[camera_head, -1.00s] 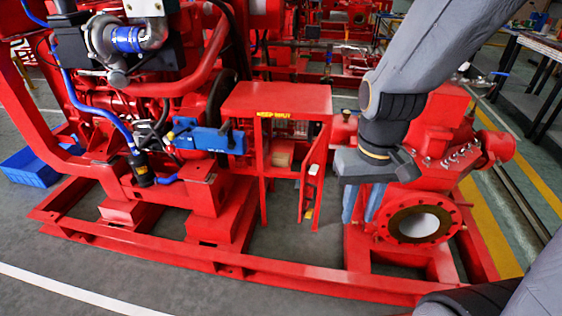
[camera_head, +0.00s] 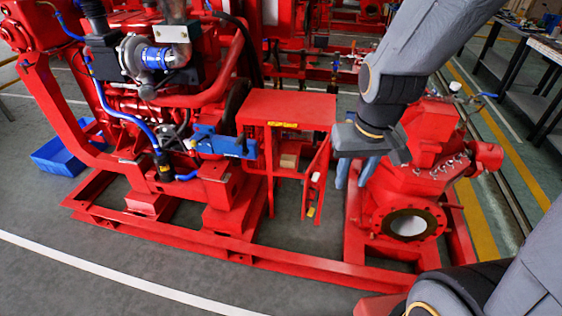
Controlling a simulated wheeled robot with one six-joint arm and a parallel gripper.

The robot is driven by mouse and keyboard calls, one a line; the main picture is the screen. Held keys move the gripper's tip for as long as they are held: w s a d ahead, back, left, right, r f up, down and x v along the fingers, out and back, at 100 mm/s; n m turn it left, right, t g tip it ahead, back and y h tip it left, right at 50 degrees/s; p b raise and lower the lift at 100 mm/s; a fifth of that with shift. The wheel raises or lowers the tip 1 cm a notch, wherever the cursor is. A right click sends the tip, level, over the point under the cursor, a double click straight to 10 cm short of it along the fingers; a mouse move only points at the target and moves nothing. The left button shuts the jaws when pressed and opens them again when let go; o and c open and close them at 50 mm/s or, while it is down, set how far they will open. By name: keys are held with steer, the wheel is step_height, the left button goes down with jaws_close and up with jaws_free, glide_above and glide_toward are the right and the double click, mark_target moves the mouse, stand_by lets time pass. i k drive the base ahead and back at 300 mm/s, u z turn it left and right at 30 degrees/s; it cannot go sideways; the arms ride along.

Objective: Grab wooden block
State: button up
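A small tan block (camera_head: 289,160), which looks like the wooden block, sits inside the red cabinet (camera_head: 286,104) under its top. The cabinet's narrow door (camera_head: 316,182) stands open on the right side. My gripper (camera_head: 355,174) points down to the right of the cabinet, with its two blue-grey fingers apart. It looks open and empty, and it is apart from the block. The gripper appears in front of the gap between the cabinet door and the red pump (camera_head: 425,150); its exact depth is hard to tell.
A red engine (camera_head: 170,110) with blue hoses stands left of the cabinet. A red base frame (camera_head: 250,250) runs along the front. A blue bin (camera_head: 62,157) lies at far left. Grey floor (camera_head: 60,270) is free in front. Worktables (camera_head: 535,80) stand at far right.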

mark_target(286, 160)
steer(key=u, duration=2.3)
steer(key=i, duration=1.4)
steer(key=z, duration=3.35)
steer(key=i, duration=0.5)
steer(key=u, duration=0.05)
